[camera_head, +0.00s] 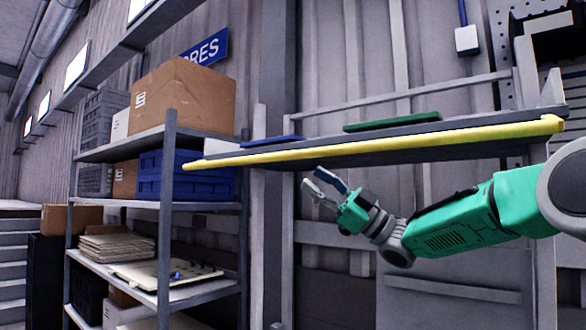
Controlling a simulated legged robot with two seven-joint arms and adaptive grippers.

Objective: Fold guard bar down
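The guard bar (375,146) is a long yellow bar. It runs along the front of a grey shelf-like bench top, from a free-looking left end by the storage rack to a thicker right end. My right gripper (324,186) is below the bar, near its middle, with its fingers pointing up and left. The two fingers are spread apart with nothing between them. The gripper appears apart from the bar, though the depth is hard to judge. My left gripper is not in view.
A blue flat item (272,141) and a green flat item (392,124) lie behind the bar. A storage rack (165,215) with a cardboard box (182,97) and blue crate (186,176) stands left. Open space shows below the bar.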

